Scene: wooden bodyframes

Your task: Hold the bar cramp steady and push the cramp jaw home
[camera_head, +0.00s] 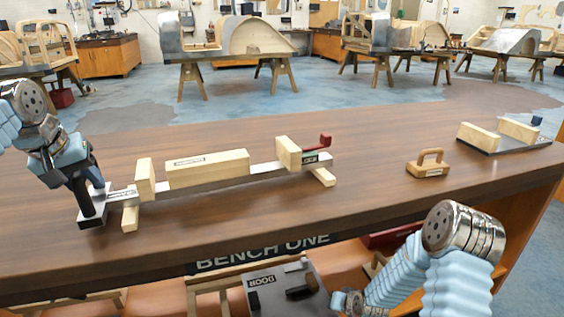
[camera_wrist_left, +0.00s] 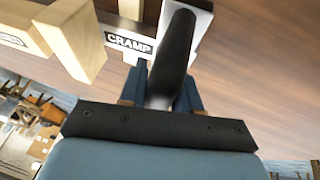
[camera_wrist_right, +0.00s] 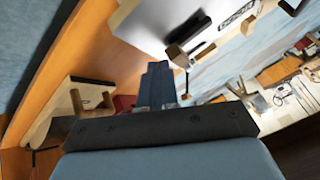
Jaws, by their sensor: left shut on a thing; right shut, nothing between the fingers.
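The bar cramp (camera_head: 262,170) lies along the bench top, a metal bar with pale wooden feet. A fixed wooden jaw (camera_head: 145,179) stands near its left end. The cramp jaw (camera_head: 288,153), a wooden block with a red handle (camera_head: 325,141), stands near its right end. A long labelled wooden block (camera_head: 207,169) lies between, with a gap to the right-hand jaw. My left gripper (camera_head: 84,188) is shut on the black upright handle (camera_wrist_left: 177,45) at the cramp's left end. My right gripper (camera_wrist_right: 157,88) is shut and empty, low in front of the bench edge.
A small wooden handled block (camera_head: 428,166) and a dark board with pale blocks (camera_head: 490,139) sit on the bench at the right. Below the front edge is a shelf with a DOOR-labelled panel (camera_head: 270,291).

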